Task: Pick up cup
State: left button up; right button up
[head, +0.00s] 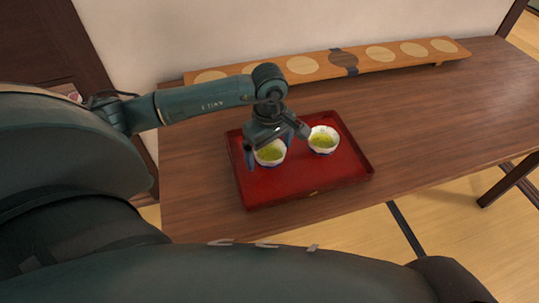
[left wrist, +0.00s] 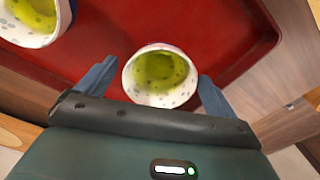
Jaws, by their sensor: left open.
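Two white speckled cups with green tea stand upright on a red tray (head: 290,186). The left cup (head: 270,153) is partly hidden by my left gripper (head: 270,150) in the head view. The right cup (head: 323,140) stands clear beside it. In the left wrist view the nearer cup (left wrist: 160,76) sits between the open fingers of my left gripper (left wrist: 155,85), with a finger on each side. The other cup (left wrist: 34,20) is cut off at the upper left. My right gripper is not in view.
The tray lies on a brown wooden table (head: 430,110). A long wooden board with round pale inlays (head: 380,54) stands along the wall behind it. The table to the right of the tray is clear. The tray has a raised rim.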

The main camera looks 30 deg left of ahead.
pick_arm(q)
jog(key=shift+c, duration=0.5)
jog(key=c, duration=1)
jog(key=shift+c, duration=0.2)
jog(key=shift+r, duration=0.1)
